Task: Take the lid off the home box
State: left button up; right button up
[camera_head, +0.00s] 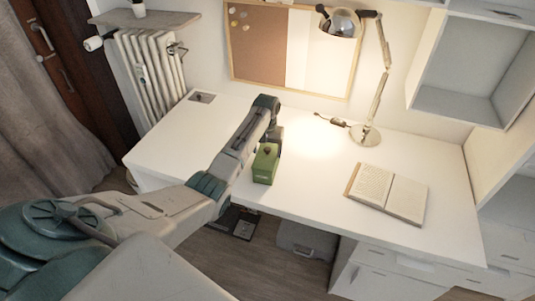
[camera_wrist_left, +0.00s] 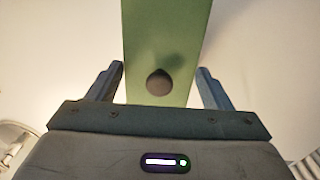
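The home box (camera_head: 264,170) is a green box standing on the white desk near its front edge. A dark round knob shows on its top. In the left wrist view the green top of the box (camera_wrist_left: 165,35) fills the upper middle, with the dark knob (camera_wrist_left: 159,83) near its lower end. My left gripper (camera_wrist_left: 160,66) is open, with one finger on each side of the green top in that view. Whether a finger touches the box, I cannot tell. In the head view this gripper (camera_head: 270,138) is at the box, partly hidden by my arm. My right gripper is not in view.
An open book (camera_head: 387,193) lies on the desk to the right. A desk lamp (camera_head: 364,134) stands at the back, its head above the desk. A corkboard (camera_head: 258,42) hangs on the wall. Shelves (camera_head: 470,70) are at the right. The desk left of the box is mostly clear.

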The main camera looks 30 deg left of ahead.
aim_at(267, 149)
pick_arm(q)
jog(key=shift+c, duration=1.4)
jog(key=shift+r, duration=0.15)
jog(key=shift+r, duration=0.25)
notch_tip(267, 149, up, 2)
jog(key=shift+w+r+b, duration=0.1)
jog(key=shift+b, duration=0.65)
jog(key=s+d, duration=0.1)
jog(key=s, duration=0.4)
jog(key=s+d+r, duration=0.1)
jog(key=s+d, duration=0.1)
jog(key=s, duration=0.3)
jog(key=s+d+p, duration=0.1)
jog(key=s+d, duration=0.1)
jog(key=s, duration=0.3)
jog(key=shift+d+r, duration=0.1)
jog(key=shift+r, duration=0.1)
